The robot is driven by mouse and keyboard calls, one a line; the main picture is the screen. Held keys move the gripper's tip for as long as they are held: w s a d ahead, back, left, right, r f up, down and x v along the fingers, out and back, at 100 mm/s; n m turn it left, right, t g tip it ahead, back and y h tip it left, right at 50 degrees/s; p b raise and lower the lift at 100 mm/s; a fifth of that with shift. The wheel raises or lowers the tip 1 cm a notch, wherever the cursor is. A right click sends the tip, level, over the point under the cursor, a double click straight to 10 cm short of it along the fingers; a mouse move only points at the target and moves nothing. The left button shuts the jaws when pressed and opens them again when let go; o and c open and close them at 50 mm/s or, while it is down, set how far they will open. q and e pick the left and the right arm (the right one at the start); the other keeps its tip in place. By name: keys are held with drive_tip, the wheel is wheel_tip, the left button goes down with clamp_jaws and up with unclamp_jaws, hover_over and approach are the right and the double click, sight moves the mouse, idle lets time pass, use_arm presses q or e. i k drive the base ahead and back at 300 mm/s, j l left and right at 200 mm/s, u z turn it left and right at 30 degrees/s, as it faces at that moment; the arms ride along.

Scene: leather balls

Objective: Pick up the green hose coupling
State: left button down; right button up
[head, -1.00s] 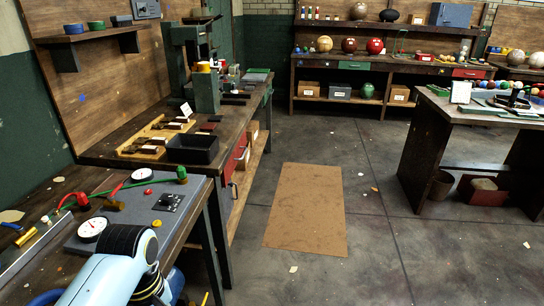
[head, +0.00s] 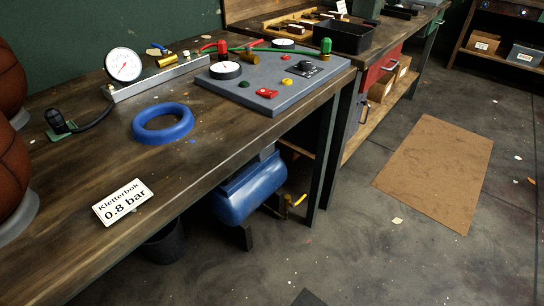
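The green hose coupling (head: 326,46) stands upright at the far right corner of a grey panel (head: 290,82) on the workbench (head: 75,165). A green hose (head: 285,51) runs left from beside it along the panel's back edge. A red coupling (head: 222,46) stands upright at the other end of the panel's back, by a red hose. Neither of my grippers shows in the head view.
The panel carries gauges (head: 225,70), a black fitting and small coloured knobs. A blue ring (head: 163,123), a pressure gauge (head: 123,65), a sign (head: 123,202) and brown balls (head: 10,150) are on the bench. A blue tank (head: 245,190) is below. Floor at right is mostly clear.

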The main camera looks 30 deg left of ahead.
sight(325, 45)
drive_tip(key=i+u, duration=0.1)
drive_tip(key=u, duration=0.6)
drive_tip(key=i+l+u, duration=0.3)
drive_tip(key=u, duration=0.15)
drive_tip(key=i+l+u, duration=0.3)
drive_tip(key=u, duration=0.15)
drive_tip(key=i+l, duration=0.15)
drive_tip(key=l, duration=0.15)
drive_tip(key=i+l, duration=0.1)
drive_tip(key=l, duration=0.2)
drive_tip(key=i+l+u, duration=0.1)
drive_tip(key=l, duration=0.2)
drive_tip(key=i+l, duration=0.15)
drive_tip(key=l, duration=0.15)
